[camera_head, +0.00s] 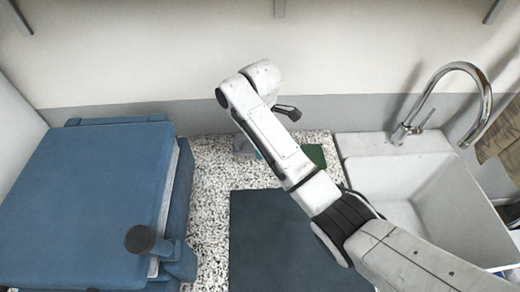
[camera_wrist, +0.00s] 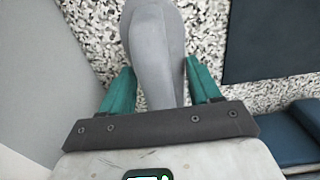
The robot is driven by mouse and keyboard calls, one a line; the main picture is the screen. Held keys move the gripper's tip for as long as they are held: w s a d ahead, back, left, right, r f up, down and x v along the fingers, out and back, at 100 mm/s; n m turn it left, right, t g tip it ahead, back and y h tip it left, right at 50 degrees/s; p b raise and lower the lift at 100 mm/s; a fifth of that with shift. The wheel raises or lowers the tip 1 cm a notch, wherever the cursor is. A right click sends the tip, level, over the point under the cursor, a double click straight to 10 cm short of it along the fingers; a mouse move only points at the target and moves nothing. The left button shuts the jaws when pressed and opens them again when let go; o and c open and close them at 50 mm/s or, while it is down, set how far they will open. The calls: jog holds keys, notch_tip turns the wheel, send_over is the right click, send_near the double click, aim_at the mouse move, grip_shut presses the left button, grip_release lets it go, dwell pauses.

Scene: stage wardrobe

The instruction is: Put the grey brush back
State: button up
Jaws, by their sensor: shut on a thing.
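The grey brush (camera_wrist: 155,45) lies between the two teal fingers of my gripper (camera_wrist: 160,85) in the wrist view, running away from the palm toward the top edge. My gripper is shut on it. Its far end is cut off by the frame. In the head view a small part of the grey brush (camera_head: 242,146) shows beside my arm, over the speckled counter, and my arm hides most of the gripper. I cannot tell whether the brush touches the counter.
A dark mat (camera_head: 268,245) lies on the speckled counter (camera_head: 210,215). A green patch (camera_head: 315,154) is behind my arm. A large blue case (camera_head: 80,200) fills the left. A white sink (camera_head: 455,215) with a chrome tap (camera_head: 485,100) is right. The wall is close behind.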

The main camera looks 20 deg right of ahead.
jog(key=shift+f+p, duration=0.4)
jog(key=shift+f, duration=1.05)
jog(key=shift+f, duration=0.15)
jog(key=o, duration=1)
notch_tip(320, 180, up, 11)
jog(key=p, duration=0.3)
jog(key=shift+r+p, duration=0.7)
jog(key=shift+p, duration=0.05)
jog(key=shift+f, duration=0.1)
